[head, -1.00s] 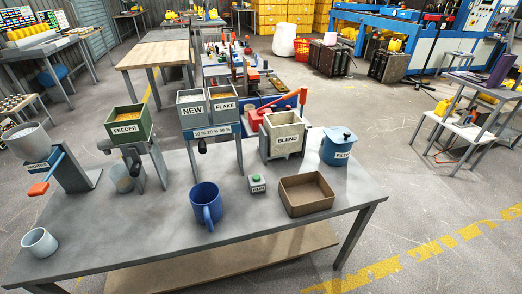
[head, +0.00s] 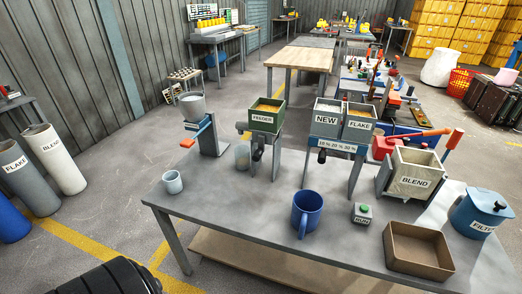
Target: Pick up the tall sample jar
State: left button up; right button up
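I see nothing that I can name with certainty as the tall sample jar. A translucent jar-like container (head: 242,155) stands on the grey table (head: 270,208), partly behind the feeder stand. A small pale grey cup (head: 173,182) stands near the table's left end. A blue mug (head: 307,211) stands near the front edge, with its handle toward me. Neither of my grippers is in view.
The feeder bin (head: 266,116), the NEW bin (head: 327,117), the FLAKE bin (head: 359,124) and the BLEND box (head: 411,173) line the table's back. A brown tray (head: 418,248), a RUN button box (head: 362,213) and a blue FILTER pot (head: 480,212) are at right.

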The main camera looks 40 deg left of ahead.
aim_at(243, 152)
jog(key=u, duration=1.35)
